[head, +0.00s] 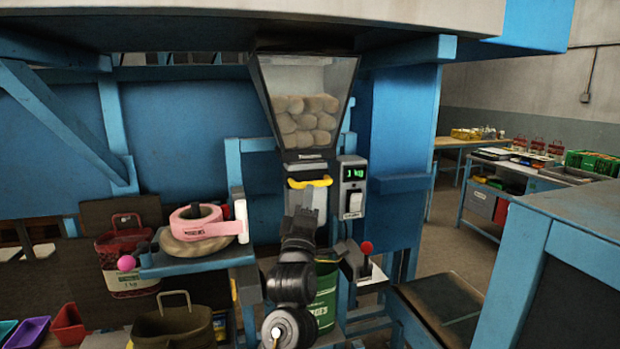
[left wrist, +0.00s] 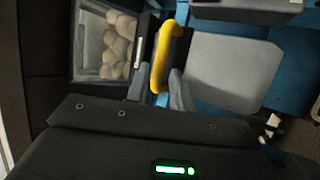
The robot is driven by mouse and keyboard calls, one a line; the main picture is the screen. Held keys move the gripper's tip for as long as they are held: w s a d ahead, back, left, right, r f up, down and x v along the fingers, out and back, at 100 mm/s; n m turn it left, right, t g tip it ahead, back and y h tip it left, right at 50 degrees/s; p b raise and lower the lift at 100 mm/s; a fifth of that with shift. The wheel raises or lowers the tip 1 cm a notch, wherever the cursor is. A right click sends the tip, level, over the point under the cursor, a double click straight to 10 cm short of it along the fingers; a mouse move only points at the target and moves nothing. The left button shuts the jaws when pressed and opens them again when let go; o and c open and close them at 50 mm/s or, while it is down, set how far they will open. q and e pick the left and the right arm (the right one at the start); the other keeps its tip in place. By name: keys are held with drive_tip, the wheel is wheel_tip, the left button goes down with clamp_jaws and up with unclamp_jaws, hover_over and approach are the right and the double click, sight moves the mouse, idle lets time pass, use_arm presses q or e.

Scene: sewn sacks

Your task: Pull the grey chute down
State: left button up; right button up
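The grey chute (head: 294,199) hangs under the hopper, with a curved yellow handle (head: 309,182) across its top. In the left wrist view the chute is a pale grey panel (left wrist: 232,72) and the handle (left wrist: 161,55) stands out beside it. My left gripper (left wrist: 159,86) has one finger on each side of the handle's lower end in that view. I cannot tell whether the fingers press on the handle or leave a small gap. In the head view my left gripper (head: 303,208) is in front of the chute and hides part of it. My right gripper is not in view.
The clear hopper (head: 305,105) holds potato-like lumps. A display box reading 1 kg (head: 352,176) is right of the chute. A red-knobbed lever (head: 366,248) and a green sack (head: 326,290) are below.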

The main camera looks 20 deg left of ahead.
use_arm(q)
drive_tip(key=p+x, duration=0.1)
drive_tip(key=x, duration=0.4)
drive_tip(key=shift+s, duration=0.1)
clamp_jaws()
